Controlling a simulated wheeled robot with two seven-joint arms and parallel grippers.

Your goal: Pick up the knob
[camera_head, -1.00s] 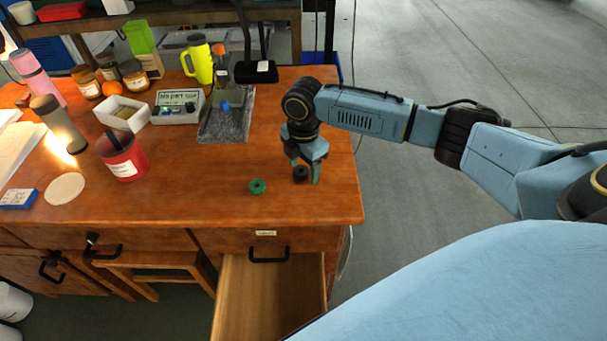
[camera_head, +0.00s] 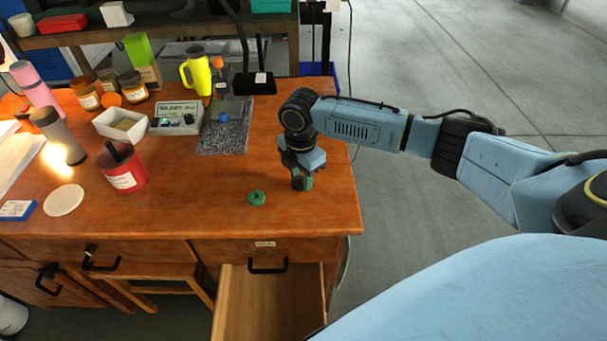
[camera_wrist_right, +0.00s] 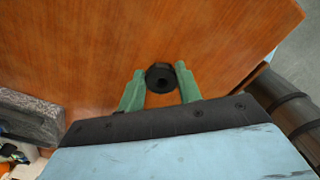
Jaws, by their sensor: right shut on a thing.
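The knob (camera_wrist_right: 160,77) is a small black round piece with a dark hole in its middle. In the right wrist view it sits between the two green fingertips of my right gripper (camera_wrist_right: 160,82), which is shut on it. In the head view my right gripper (camera_head: 302,183) points down at the right front part of the wooden table, and the knob is mostly hidden by the fingers. I cannot tell whether the knob still touches the table. My left gripper is not in view.
A green ring-shaped piece (camera_head: 256,198) lies on the table (camera_head: 210,210) left of my right gripper. An open drawer (camera_head: 266,305) juts out below the front edge. A grey stone slab (camera_head: 222,139), a yellow mug (camera_head: 196,76) and a red cup (camera_head: 124,177) stand farther left and back.

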